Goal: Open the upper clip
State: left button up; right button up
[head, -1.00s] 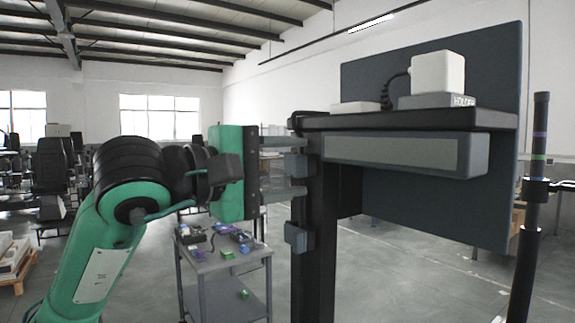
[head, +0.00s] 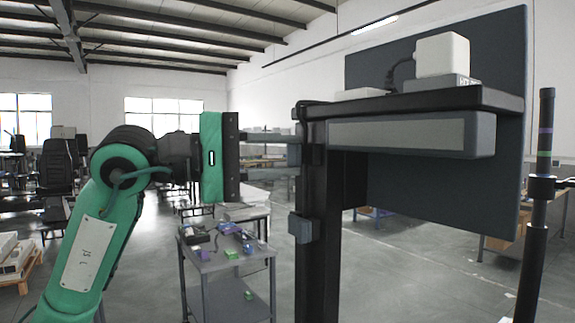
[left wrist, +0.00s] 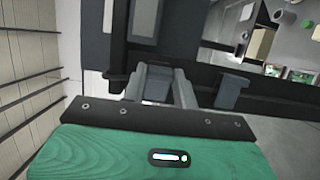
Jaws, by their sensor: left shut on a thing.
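The upper clip (head: 294,155) is a small grey-blue block on the left side of the dark lift column (head: 312,265). My left gripper (head: 288,149) comes in level from the left. Its two grey fingers are closed on this clip, which they partly cover. My right gripper is not in view.
The column carries a dark shelf (head: 420,101) with a white box (head: 442,54) on it, before a dark panel (head: 440,195). A grey cart (head: 222,262) with small coloured parts stands behind, below my left gripper. A black pole (head: 541,200) stands at right.

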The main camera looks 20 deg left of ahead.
pick_arm(q)
jog(key=w+a+m+g, duration=0.3)
jog(key=a+m+g, duration=0.2)
jog(key=m+g, duration=0.8)
jog(key=shift+a+g+p, duration=0.15)
jog(key=shift+g+p, duration=0.3)
jog(key=shift+g, duration=2.85)
jog(key=shift+w, duration=0.1)
jog(key=o, duration=1)
jog(key=shift+a, duration=0.1)
